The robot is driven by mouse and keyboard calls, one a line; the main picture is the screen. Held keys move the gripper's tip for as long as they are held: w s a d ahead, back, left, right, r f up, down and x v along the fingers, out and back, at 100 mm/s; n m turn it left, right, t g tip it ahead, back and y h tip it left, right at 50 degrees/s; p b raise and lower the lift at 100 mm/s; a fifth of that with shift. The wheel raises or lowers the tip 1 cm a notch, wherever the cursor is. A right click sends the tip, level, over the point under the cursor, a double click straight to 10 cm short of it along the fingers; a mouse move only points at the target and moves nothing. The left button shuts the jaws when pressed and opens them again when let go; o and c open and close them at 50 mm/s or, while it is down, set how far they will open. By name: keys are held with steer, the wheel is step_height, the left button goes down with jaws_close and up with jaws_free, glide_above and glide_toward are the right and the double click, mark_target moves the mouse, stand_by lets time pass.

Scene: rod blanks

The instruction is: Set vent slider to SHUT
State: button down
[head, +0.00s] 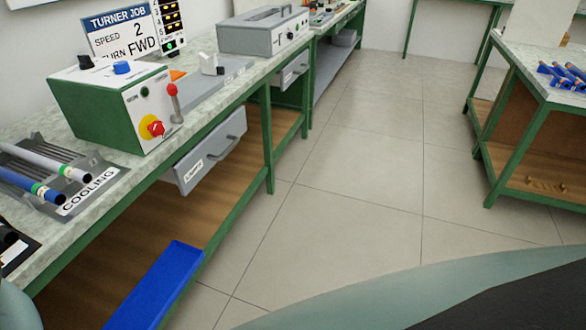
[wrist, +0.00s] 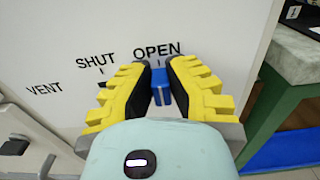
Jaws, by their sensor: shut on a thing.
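The vent panel (wrist: 50,50) is a white face in the wrist view, printed VENT, SHUT and OPEN from left to right. The blue vent slider knob (wrist: 161,88) stands below the word OPEN, to the right of SHUT. A short piece of dark slot shows under SHUT; my fingers hide the rest. My gripper (wrist: 161,75), with yellow ribbed fingers and black pads, is shut on the blue knob, one finger on each side. The head view shows neither the vent panel nor my gripper.
In the wrist view, a green-legged bench (wrist: 290,75) stands to the right of the panel. In the head view, a workbench at left carries a green control box (head: 100,108) and a cooling rack (head: 105,176) with rods. Open tiled floor (head: 350,190) lies between the benches.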

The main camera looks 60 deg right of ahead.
steer(key=a+b, duration=0.2)
steer(key=b, duration=0.3)
steer(key=s+a+b, duration=0.1)
steer(key=a+b, duration=0.1)
steer(key=b, duration=0.3)
steer(key=a+b, duration=0.1)
steer(key=b, duration=0.4)
steer(key=shift+s+a, duration=0.25)
steer(key=shift+a, duration=0.15)
steer(key=shift+r, duration=0.1)
steer(key=c, duration=1.4)
jaws_free()
steer(key=shift+a, duration=0.1)
steer(key=o, duration=0.4)
steer(key=shift+w+a+r, duration=0.15)
steer(key=shift+w+a, duration=0.1)
steer(key=shift+c, duration=0.2)
steer(key=shift+o, duration=0.5)
steer(key=shift+s+d+f, duration=0.15)
steer(key=shift+f, duration=0.1)
steer(key=v, duration=1.2)
